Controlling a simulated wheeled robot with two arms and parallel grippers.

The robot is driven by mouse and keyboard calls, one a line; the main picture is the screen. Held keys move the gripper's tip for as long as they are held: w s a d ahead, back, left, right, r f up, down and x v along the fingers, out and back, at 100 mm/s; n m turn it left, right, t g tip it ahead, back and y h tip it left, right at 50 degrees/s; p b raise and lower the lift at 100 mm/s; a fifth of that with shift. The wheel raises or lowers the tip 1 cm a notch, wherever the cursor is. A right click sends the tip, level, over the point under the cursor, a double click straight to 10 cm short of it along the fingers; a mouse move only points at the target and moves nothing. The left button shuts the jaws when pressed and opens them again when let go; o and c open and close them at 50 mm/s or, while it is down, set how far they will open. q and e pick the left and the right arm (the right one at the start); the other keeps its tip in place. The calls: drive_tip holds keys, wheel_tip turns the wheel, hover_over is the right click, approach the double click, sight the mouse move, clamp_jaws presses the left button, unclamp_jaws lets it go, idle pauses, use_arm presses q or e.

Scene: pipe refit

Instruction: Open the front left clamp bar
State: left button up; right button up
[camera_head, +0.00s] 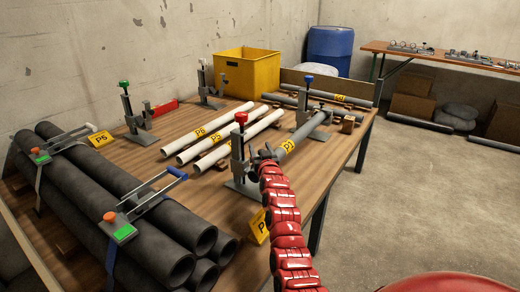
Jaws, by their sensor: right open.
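Several upright clamp stands are on the wooden table (149,157). One has a red cap (240,118) and stands at the near middle; one has a blue cap (307,79) farther right. A green-capped stand (131,110) and a pale-capped stand (205,85) are on the left and back left. No label shows which bar is the front left one. A grey pipe (302,134) runs between the red-capped and blue-capped stands. My right gripper (264,153) is open beside the red-capped stand, near the pipe's near end; contact is unclear. My left gripper is not in view.
Black pipes (130,200) are stacked at the left, with two long-handled clamps (122,228) across them. White pipes (222,138) lie mid-table. A yellow crate (246,75) and blue barrel (330,48) are behind.

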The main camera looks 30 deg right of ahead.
clamp_jaws()
idle(1.3)
